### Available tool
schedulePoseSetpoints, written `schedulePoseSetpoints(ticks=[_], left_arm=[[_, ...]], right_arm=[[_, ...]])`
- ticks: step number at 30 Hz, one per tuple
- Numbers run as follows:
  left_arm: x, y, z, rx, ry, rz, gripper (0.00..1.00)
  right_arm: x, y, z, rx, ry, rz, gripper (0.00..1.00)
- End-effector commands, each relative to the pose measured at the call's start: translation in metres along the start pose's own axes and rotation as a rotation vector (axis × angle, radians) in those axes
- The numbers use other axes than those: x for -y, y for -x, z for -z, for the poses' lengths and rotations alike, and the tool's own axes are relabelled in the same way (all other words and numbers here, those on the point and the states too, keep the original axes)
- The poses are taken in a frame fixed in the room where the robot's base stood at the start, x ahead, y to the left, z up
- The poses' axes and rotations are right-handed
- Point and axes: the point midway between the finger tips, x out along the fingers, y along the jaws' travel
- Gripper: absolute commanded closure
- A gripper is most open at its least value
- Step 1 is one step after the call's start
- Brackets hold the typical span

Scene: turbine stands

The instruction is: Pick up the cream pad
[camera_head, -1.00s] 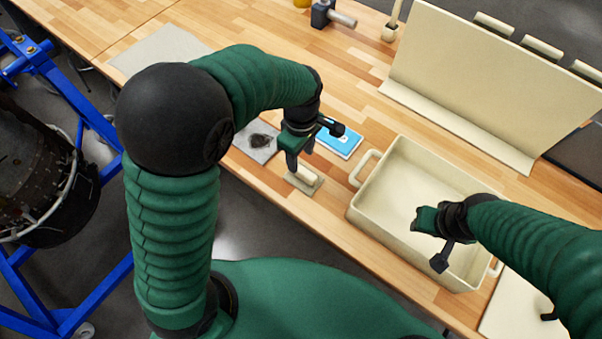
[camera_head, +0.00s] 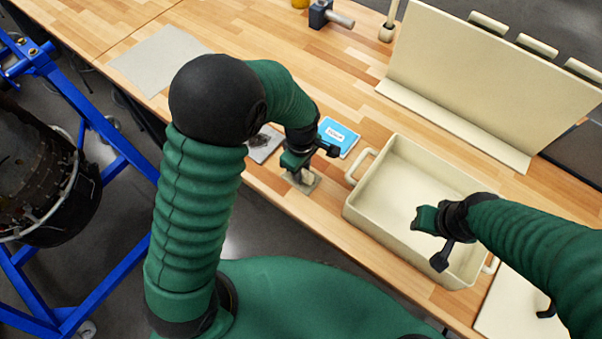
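The cream pad (camera_head: 306,177) lies on a small grey-green square at the front edge of the wooden bench. Its raised cream part is mostly hidden by my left gripper (camera_head: 299,172). The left gripper points down right at the pad, with its dark fingers at or around the raised part. Whether they touch or squeeze it is too small to tell. My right gripper (camera_head: 428,232) hangs over the cream tray (camera_head: 374,222), away from the pad, and its finger opening is unclear.
A blue-and-white box (camera_head: 339,137) lies just behind the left gripper. A grey cloth with a dark stain (camera_head: 264,145) is to its left. A cream angled panel (camera_head: 490,85) stands at the back right. A hammer (camera_head: 328,15) lies far back. The bench's middle is clear.

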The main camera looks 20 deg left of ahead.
Motion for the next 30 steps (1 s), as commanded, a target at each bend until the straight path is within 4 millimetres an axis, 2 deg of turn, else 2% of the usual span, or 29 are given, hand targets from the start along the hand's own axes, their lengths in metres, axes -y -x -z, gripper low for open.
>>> schedulePoseSetpoints(ticks=[1, 3, 4, 17, 26, 30], left_arm=[[0.0, 0.0, 0.0, 0.0, 0.0, 0.0, 0.9], [0.0, 0.0, 0.0, 0.001, 0.0, 0.001, 0.99], [0.0, 0.0, 0.001, 0.001, 0.0, 0.001, 1.0], [0.0, 0.003, 0.001, 0.0, 0.001, 0.0, 1.0], [-0.001, 0.037, 0.0, 0.0, 0.0, -0.004, 1.0], [0.03, 0.037, -0.002, 0.001, 0.001, 0.0, 1.0]], right_arm=[[0.0, 0.0, 0.0, 0.0, 0.0, 0.0, 0.64], [0.0, 0.0, 0.0, 0.0, 0.0, 0.0, 0.64], [0.0, 0.0, 0.0, 0.0, 0.0, 0.0, 0.64], [0.0, -0.001, 0.0, 0.0, 0.0, 0.0, 0.64], [0.0, -0.005, -0.001, 0.0, 0.0, 0.0, 0.64], [0.0, -0.011, -0.003, 0.0, 0.0, 0.0, 0.64]])
